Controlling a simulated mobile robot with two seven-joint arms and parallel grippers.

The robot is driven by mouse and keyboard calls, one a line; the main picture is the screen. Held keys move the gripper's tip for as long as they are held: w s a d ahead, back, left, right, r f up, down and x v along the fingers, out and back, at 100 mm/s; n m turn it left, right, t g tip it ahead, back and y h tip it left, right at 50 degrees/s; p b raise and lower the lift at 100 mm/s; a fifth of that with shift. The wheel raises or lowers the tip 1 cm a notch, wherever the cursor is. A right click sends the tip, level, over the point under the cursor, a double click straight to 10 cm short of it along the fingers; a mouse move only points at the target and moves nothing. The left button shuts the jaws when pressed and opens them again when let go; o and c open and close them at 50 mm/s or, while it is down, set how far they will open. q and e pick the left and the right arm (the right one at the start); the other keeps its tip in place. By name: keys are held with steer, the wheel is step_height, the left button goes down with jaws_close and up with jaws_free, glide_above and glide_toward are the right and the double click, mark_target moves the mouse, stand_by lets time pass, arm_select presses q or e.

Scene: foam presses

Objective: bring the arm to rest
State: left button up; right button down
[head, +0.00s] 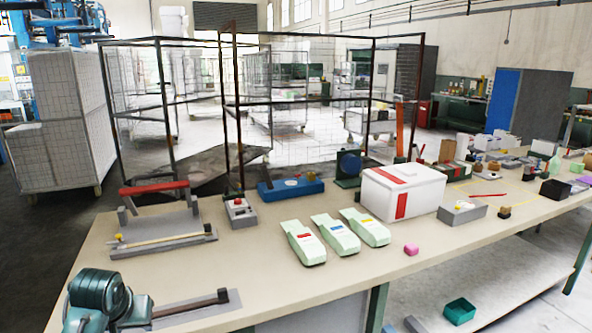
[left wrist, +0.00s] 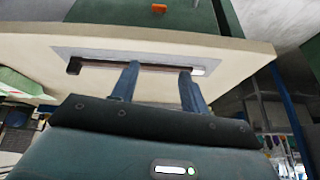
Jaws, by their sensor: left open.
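My left gripper (head: 108,318) shows at the lower left of the head view, at the near left corner of the bench. My right gripper is not in view.
The bench (head: 275,270) has bare room in front. A press with a red bar (head: 155,188) stands behind my gripper. Wire mesh frames (head: 300,110) stand behind the bench.

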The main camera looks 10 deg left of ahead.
arm_select(q)
steer(key=s+d+f+m+t+h, duration=0.2)
steer(key=s+d+f+m, duration=0.25)
steer(key=d+f, duration=0.75)
steer(key=s+d+f+m+t+h, duration=0.1)
steer(key=s+d+f, duration=0.2)
steer(key=s+d, duration=0.2)
steer(key=s+d+f+m+t+h, duration=0.1)
steer(key=s+d+f+h, duration=0.1)
steer(key=s+d+f, duration=0.2)
steer(key=s+d, duration=0.2)
steer(key=s, duration=0.2)
steer(key=shift+s+t, duration=0.25)
steer(key=shift+t, duration=0.15)
